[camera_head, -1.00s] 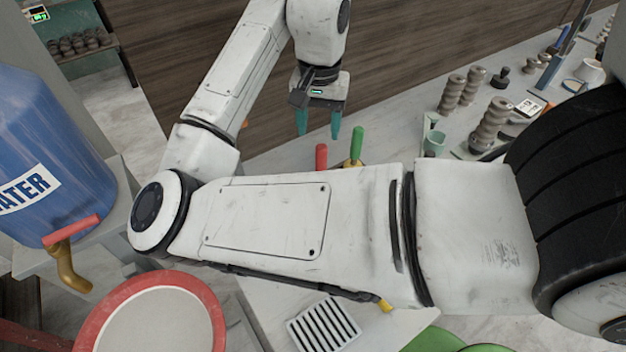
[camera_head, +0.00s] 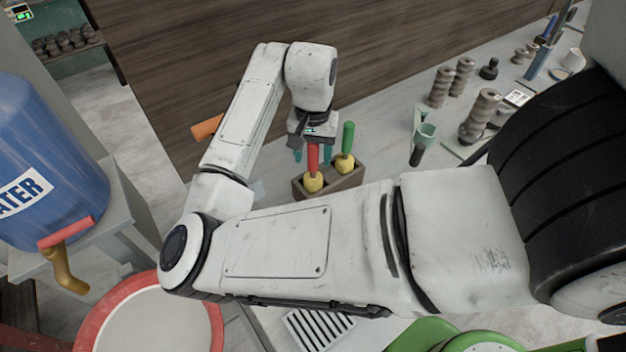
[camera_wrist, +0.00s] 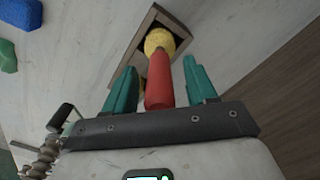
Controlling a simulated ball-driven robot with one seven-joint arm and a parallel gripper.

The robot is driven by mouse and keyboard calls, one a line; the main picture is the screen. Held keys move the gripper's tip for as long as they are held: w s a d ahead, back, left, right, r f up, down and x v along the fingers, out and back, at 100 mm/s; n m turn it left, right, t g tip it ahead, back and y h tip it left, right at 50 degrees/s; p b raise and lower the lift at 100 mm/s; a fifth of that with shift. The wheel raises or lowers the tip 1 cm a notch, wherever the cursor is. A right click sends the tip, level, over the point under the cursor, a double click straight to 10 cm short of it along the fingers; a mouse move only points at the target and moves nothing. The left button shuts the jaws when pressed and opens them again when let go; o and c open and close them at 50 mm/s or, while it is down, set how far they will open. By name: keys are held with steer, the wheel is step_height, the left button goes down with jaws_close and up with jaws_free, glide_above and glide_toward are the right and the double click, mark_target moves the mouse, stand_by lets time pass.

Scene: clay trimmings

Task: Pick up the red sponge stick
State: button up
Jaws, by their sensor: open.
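The red sponge stick (camera_head: 312,158) has a red handle and a yellow sponge end, and stands sponge down in a brown wooden holder (camera_head: 352,181). In the wrist view the red stick (camera_wrist: 159,82) lies between the two teal fingers of my gripper (camera_wrist: 160,88), with space on either side. The holder (camera_wrist: 126,62) shows beyond the fingertips. In the head view my open gripper (camera_head: 312,156) is just behind the red handle, which partly hides it. A green-handled sponge stick (camera_head: 347,138) stands in the same holder to the right.
A blue water barrel (camera_head: 45,150) with a tap stands at the left. A wooden wall (camera_head: 220,60) runs behind the table.

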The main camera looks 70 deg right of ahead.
steer(key=shift+c, duration=0.2)
jaws_close()
stand_by(0.3)
